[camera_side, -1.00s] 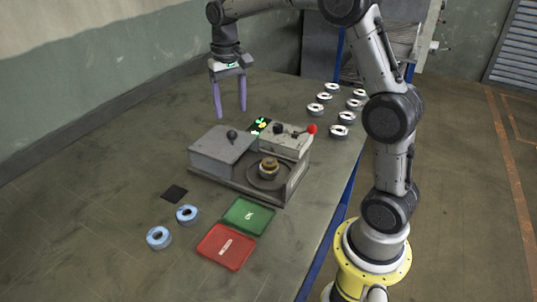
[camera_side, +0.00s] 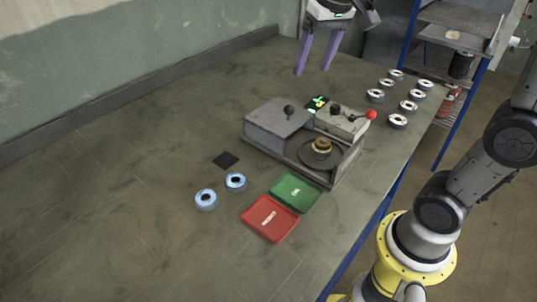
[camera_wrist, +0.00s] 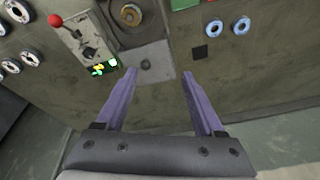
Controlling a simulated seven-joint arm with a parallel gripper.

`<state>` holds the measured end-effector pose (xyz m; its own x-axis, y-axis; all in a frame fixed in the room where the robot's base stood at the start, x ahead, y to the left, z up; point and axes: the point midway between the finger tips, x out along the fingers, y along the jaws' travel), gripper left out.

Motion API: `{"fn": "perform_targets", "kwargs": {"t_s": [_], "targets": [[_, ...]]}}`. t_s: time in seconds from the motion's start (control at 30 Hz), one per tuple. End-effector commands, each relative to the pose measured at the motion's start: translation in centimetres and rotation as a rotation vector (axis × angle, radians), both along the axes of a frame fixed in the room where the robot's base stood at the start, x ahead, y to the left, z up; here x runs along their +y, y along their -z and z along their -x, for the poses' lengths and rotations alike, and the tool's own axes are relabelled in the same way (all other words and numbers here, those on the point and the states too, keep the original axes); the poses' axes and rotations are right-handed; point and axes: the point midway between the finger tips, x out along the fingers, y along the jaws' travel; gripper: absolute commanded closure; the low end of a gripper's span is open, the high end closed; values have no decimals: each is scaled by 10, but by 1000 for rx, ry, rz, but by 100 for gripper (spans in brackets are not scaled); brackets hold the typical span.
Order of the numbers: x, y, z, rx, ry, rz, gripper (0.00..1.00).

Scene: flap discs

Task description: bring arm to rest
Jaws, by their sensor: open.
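My gripper (camera_side: 316,62) has two purple fingers, spread apart with nothing between them. In the side view it hangs above the far part of the table, beyond the grey machine (camera_side: 278,124). The machine has a round plate with a brass-coloured centre (camera_side: 321,146), a red-knobbed lever (camera_side: 370,115) and a lit green and yellow panel (camera_side: 318,103). Most of the upper arm is outside the side view.
Two blue rings (camera_side: 205,200) and a black square (camera_side: 226,160) lie left of the machine. A green tray (camera_side: 312,201) and a red tray (camera_side: 258,229) lie in front. Several white-topped discs (camera_side: 397,121) stand at the right. A shelf rack (camera_side: 452,36) stands behind. The table's left part is clear.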

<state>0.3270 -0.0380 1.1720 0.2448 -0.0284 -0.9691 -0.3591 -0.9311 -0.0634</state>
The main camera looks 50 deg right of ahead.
Motion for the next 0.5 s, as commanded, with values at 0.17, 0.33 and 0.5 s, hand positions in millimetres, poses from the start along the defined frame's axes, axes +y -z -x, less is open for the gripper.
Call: {"fn": "perform_targets", "kwargs": {"t_s": [0.17,0.33,0.5], "targets": [[22,-2,68,-108,-104,26,30],[34,23,126,-197,-212,55,30],[38,60,160,-235,-293,81,30]]}}
